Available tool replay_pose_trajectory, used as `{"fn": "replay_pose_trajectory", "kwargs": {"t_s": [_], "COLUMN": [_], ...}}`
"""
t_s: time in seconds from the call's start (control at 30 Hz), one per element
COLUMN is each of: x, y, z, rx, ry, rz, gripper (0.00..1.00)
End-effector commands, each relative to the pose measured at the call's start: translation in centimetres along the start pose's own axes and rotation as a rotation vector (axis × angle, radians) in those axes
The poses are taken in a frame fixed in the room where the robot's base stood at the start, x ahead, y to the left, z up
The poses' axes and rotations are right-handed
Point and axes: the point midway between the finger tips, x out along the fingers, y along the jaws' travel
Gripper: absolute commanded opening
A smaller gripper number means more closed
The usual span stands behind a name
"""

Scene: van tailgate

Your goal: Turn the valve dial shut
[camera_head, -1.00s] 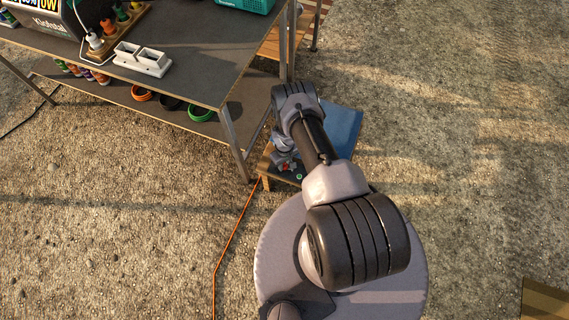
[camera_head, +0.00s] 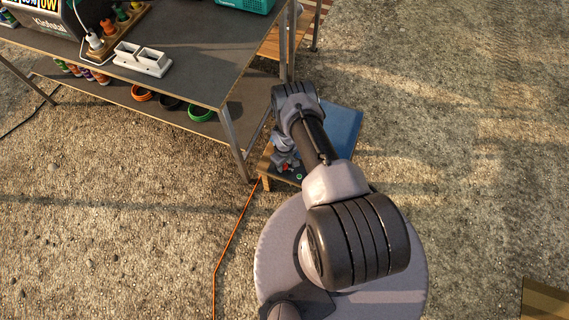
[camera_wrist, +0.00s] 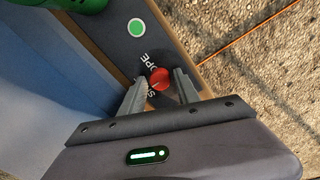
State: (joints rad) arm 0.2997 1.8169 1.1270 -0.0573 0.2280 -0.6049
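The red valve dial (camera_wrist: 160,78) sits on a dark panel (camera_wrist: 125,45) in the wrist view. White lettering beside it reads "OPE", with an "S" on the near side; the rest is hidden or too small. My gripper (camera_wrist: 161,76) is open, with one finger on each side of the dial. A narrow gap seems to show between each finger and the dial; I cannot tell whether either touches. In the head view the panel is on a low wooden stand (camera_head: 266,172) beside the table, and my arm hides most of it.
A green round button (camera_wrist: 136,27) with a pale rim is on the same panel. A blue surface (camera_head: 343,128) lies beside the panel. The dark table (camera_head: 195,62) stands close on the left. An orange cable (camera_head: 233,237) runs along the gravel, which is open to the right.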

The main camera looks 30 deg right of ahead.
Motion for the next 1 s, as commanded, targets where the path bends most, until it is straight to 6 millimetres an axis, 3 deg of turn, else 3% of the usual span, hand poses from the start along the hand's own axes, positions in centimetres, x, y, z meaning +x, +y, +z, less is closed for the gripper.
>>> {"fn": "replay_pose_trajectory", "kwargs": {"t_s": [0.33, 0.47, 0.57, 0.8, 1.0], "x": [-0.1, -1.5, -4.1, -12.1, -16.4], "y": [0.0, 0.0, 0.1, 0.1, 0.0], "z": [0.0, -0.1, -0.1, -0.1, -0.1], "rx": [0.001, 0.001, 0.001, 0.001, 0.000], "ry": [0.000, 0.001, 0.001, 0.001, 0.001], "rz": [0.000, 0.000, 0.001, 0.001, 0.001], "gripper": [0.50, 0.50, 0.50, 0.50, 0.50]}}
